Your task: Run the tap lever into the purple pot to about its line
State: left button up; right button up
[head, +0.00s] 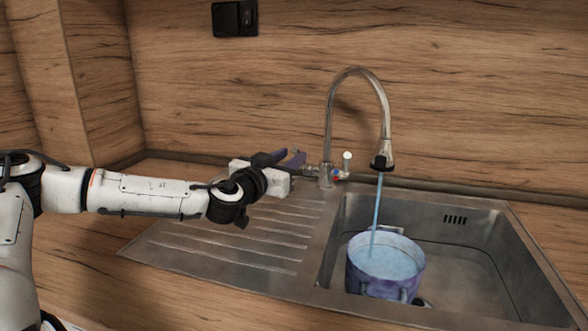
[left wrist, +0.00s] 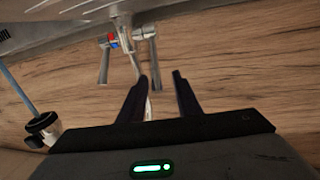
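The purple pot (head: 362,281) stands upright in the sink basin, under the spout. A blue stream of water (head: 376,215) runs from the tap (head: 329,125) into it. Light blue water (head: 388,257) shows inside, fairly high below the rim; I cannot make out a line. The tap lever (head: 347,159) with a pale end stands up beside red and blue marks at the tap's base. My left gripper (head: 296,158) is left of the tap base. In the left wrist view its dark fingers (left wrist: 159,76) are apart, with the tap and lever parts (left wrist: 104,62) beyond them. My right gripper is out of view.
The steel sink (head: 318,272) has a ribbed drainboard (head: 235,240) at left, below my left arm. The basin is free right of the pot. The wooden splashback (head: 230,90) rises close behind the tap. A black socket (head: 234,18) is on the wall.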

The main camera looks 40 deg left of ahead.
pick_arm(q)
jog(key=shift+w+b, duration=0.35)
jog(key=shift+w, duration=0.5)
grip_shut()
